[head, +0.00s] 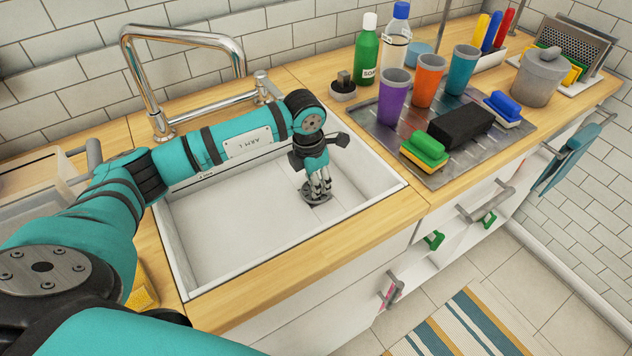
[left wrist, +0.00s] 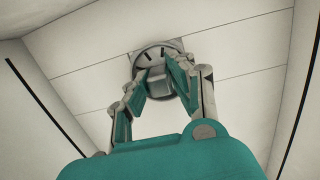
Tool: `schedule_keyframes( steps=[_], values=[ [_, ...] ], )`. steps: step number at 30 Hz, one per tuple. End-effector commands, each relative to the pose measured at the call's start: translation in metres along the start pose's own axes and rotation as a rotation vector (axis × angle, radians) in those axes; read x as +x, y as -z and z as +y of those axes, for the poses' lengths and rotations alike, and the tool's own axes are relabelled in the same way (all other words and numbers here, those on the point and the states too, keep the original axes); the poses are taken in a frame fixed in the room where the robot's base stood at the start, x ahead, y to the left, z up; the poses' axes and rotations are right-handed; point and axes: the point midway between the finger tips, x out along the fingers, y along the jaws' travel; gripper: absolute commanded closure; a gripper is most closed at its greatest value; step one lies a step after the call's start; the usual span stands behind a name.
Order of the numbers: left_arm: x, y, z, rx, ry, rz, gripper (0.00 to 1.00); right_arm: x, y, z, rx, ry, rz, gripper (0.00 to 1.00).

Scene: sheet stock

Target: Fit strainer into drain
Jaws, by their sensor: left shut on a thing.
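The strainer (head: 308,198) is a dark grey round piece low over the white sink floor. My left gripper (head: 318,186) points down into the sink (head: 215,235) and is shut on it from above. In the left wrist view the strainer (left wrist: 152,53) is a round slotted metal disc at the fingertips of my left gripper (left wrist: 162,85). A grey patch shows just beside the disc on the sink floor. The drain itself is hidden under the strainer and fingers, and I cannot tell whether the strainer sits in it or above it. My right gripper is not in view.
A chrome faucet (head: 150,75) arches behind the sink. A metal tray (head: 440,170) on the right holds three cups, brushes and a black block. Bottles and a small black-knobbed item (head: 343,88) stand behind. Sink walls surround my left gripper; the sink's front left floor is clear.

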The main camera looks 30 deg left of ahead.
Motion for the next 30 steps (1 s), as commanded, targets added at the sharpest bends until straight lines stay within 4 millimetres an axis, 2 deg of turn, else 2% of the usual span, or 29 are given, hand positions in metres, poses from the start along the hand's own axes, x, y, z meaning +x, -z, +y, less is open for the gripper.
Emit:
schedule_keyframes(
  steps=[30],
  values=[
    [0.0057,0.0011,-0.0003,0.000,0.001,0.001,1.00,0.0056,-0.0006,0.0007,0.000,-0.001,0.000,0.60]
  ],
)
